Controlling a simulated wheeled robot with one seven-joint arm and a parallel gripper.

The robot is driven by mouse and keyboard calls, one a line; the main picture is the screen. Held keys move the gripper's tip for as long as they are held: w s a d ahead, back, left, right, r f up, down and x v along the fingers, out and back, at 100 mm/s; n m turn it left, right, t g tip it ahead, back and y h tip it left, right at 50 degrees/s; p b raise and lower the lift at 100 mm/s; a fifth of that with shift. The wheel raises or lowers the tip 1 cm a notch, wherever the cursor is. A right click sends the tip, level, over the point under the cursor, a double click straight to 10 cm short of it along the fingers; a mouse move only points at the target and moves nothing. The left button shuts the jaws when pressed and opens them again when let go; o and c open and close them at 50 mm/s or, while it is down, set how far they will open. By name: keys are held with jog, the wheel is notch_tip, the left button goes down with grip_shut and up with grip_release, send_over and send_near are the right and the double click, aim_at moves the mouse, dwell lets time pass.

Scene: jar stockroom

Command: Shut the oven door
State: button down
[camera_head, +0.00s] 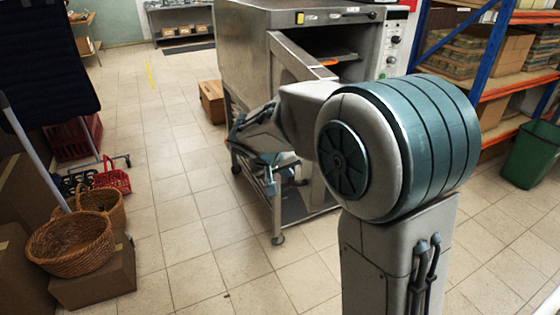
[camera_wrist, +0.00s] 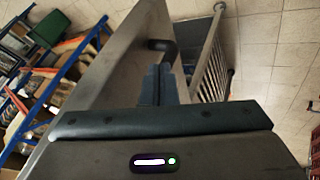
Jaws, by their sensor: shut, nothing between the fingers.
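The steel oven (camera_head: 245,50) stands on a metal stand, and its dark cavity shows at the front. Its door (camera_head: 293,57) is open, hinged at the left of the opening and swung out toward me; my arm hides much of it. In the wrist view the door is a large grey panel (camera_wrist: 120,65) with a dark handle (camera_wrist: 162,45). My gripper (camera_wrist: 160,72) is shut and empty, its fingertips close to the door near the handle. I cannot tell whether they touch it. The fingertips are not clear in the head view.
Blue-and-orange shelving (camera_head: 490,45) and a green bin (camera_head: 533,153) stand on the right. A wooden crate (camera_head: 211,101) is behind the oven's left side. Wicker baskets (camera_head: 72,245) rest on a cardboard box at the left. The tiled floor between baskets and oven is clear.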

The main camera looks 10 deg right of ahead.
aim_at(309, 177)
jog(key=shift+w+d+f+p, duration=0.2)
jog(key=shift+d+f+p, duration=0.1)
jog(key=shift+d, duration=0.5)
jog(key=shift+w+d+f+p, duration=0.2)
jog(key=shift+d+p, duration=0.1)
jog(key=shift+d, duration=0.5)
jog(key=shift+w+d+f+p, duration=0.2)
jog(key=shift+d+f+p, duration=0.1)
jog(key=shift+d, duration=0.5)
